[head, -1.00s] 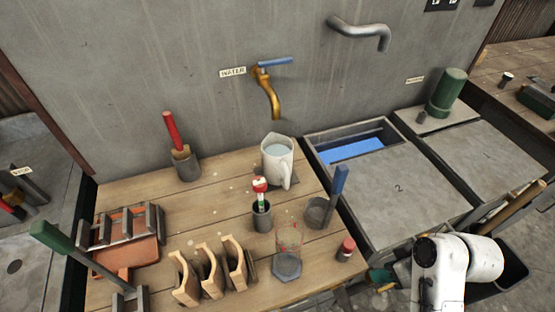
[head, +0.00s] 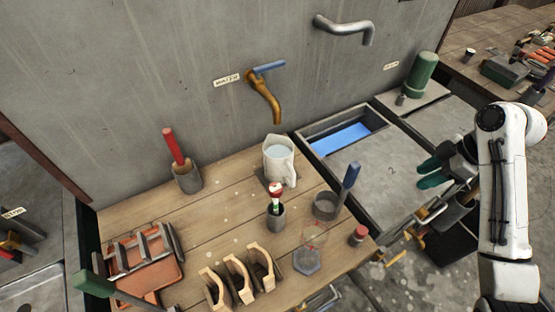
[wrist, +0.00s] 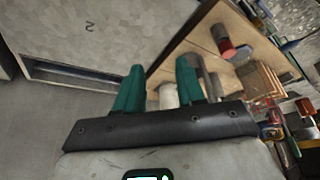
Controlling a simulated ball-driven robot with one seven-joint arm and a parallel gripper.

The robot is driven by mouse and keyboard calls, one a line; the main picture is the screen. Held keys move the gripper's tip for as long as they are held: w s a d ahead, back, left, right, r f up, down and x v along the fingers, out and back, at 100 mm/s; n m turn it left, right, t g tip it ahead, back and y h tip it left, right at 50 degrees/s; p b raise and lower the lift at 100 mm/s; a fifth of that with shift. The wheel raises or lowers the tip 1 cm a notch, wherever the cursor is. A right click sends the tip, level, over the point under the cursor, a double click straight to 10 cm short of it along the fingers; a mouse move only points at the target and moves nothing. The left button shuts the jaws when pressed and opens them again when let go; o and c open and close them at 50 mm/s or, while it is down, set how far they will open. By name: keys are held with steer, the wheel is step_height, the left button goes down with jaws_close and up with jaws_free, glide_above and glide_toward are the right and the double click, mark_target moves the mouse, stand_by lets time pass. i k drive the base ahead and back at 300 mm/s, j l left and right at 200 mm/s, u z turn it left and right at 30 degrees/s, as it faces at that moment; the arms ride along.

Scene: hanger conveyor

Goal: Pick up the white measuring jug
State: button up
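The white measuring jug (head: 279,161) stands upright on the wooden table below the brass tap, with pale contents showing inside and its handle toward the front right. My gripper (head: 432,172) is in the air to the right of the table, over the grey slab marked 2, well apart from the jug. In the wrist view its two green fingers (wrist: 157,92) are spread with nothing held between them. A pale cylindrical thing (wrist: 168,96) shows beyond and between the fingers, probably the jug, partly hidden.
A grey holder with a red handle (head: 187,177) is left. The brass tap (head: 263,95) hangs above. A basin (head: 342,139) lies right.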

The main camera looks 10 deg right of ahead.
mark_target(278, 150)
steer(key=i+j, duration=0.1)
steer(key=j, duration=0.3)
steer(key=i+j, duration=0.15)
steer(key=j, duration=0.25)
steer(key=i+j, duration=0.1)
steer(key=j, duration=0.3)
steer(key=i+j, duration=0.15)
steer(key=j, duration=0.25)
